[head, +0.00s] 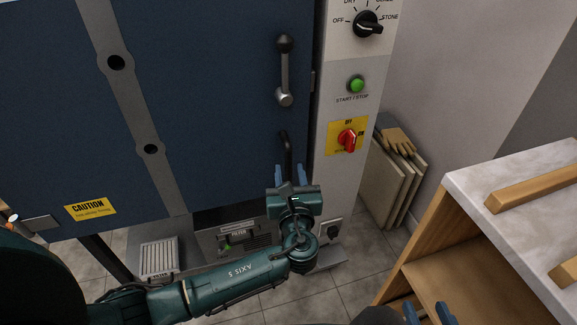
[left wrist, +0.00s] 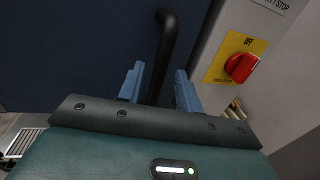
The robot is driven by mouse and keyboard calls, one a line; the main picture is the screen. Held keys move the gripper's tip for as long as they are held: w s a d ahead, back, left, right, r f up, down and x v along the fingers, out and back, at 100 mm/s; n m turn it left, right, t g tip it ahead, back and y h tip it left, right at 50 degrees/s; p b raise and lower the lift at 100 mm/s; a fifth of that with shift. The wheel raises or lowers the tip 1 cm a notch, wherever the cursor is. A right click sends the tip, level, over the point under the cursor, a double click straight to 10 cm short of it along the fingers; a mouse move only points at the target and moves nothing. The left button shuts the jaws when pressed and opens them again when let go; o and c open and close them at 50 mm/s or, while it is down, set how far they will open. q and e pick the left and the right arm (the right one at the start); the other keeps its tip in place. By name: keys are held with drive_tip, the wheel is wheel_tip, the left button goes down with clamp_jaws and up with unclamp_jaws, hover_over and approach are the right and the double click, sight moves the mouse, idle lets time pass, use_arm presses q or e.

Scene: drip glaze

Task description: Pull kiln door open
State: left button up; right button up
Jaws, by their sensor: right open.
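The blue kiln door (head: 215,95) fills the left and middle of the head view and looks closed against the grey control panel (head: 340,185). A black bar handle (head: 286,150) is low on its right edge. A grey lever with a dark knob (head: 285,72) is above it. My left gripper (head: 292,172) is at the black handle, its blue fingers apart. In the left wrist view the handle (left wrist: 166,45) runs down between the fingers, with gaps visible on both sides. My right gripper (head: 428,314) is open and empty at the bottom edge, near the wooden shelf unit.
The panel carries a dial (head: 367,24), a green button (head: 356,84) and a red isolator switch (head: 347,139). Boards (head: 392,180) lean on the wall to its right. A marble-topped shelf unit (head: 520,180) stands at the right. Tiled floor (head: 345,290) shows between kiln and shelf.

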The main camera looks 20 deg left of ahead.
sight(289, 167)
use_arm(q)
drive_tip(key=shift+x, duration=1.6)
drive_tip(key=shift+s, duration=0.1)
clamp_jaws()
